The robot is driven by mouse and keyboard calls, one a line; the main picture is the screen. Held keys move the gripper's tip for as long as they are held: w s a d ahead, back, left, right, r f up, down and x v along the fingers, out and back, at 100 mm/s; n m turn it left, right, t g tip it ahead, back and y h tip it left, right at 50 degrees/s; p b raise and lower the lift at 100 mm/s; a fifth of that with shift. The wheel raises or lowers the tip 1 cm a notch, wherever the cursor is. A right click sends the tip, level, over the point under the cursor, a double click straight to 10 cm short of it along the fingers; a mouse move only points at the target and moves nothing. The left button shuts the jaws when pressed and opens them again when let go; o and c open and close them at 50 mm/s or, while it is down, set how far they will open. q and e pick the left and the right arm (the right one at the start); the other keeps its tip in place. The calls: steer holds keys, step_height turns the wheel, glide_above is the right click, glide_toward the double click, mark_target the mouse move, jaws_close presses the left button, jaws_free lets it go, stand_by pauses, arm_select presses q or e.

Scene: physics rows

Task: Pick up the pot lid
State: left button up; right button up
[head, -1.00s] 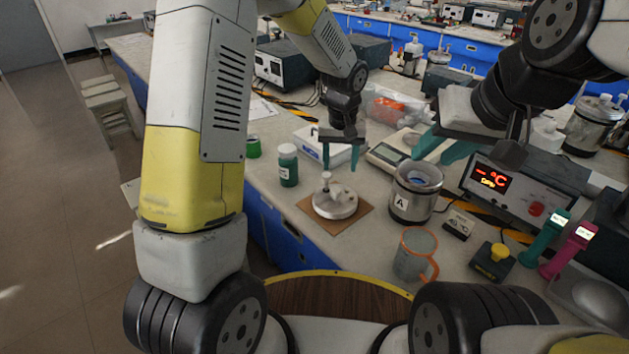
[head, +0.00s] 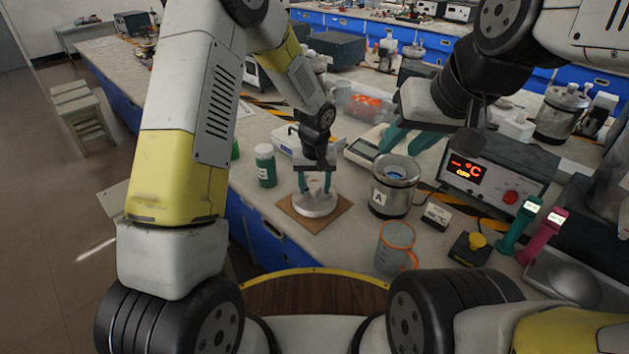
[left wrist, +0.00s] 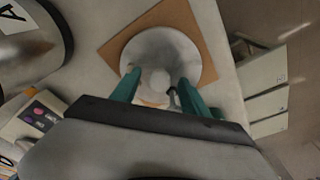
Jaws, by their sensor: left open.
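The pot lid (head: 317,207) is a round pale metal disc with a knob, lying on a brown square board on the bench. In the left wrist view, the lid (left wrist: 180,48) lies below my gripper and its knob (left wrist: 157,80) shows between the fingers. My left gripper (head: 314,188) points down over the lid, open, with one teal finger on each side of the knob; contact cannot be told. The metal pot (head: 380,198) labelled A stands to the right of the lid. My right gripper (head: 402,148) is open and empty above and behind the pot.
The brown board (head: 340,201) lies near the bench's front edge. An orange-rimmed jug (head: 393,252) stands in front of the pot. A heater box with red digits (head: 497,172) stands to the right.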

arm_select(q)
jaws_close()
stand_by(1.4)
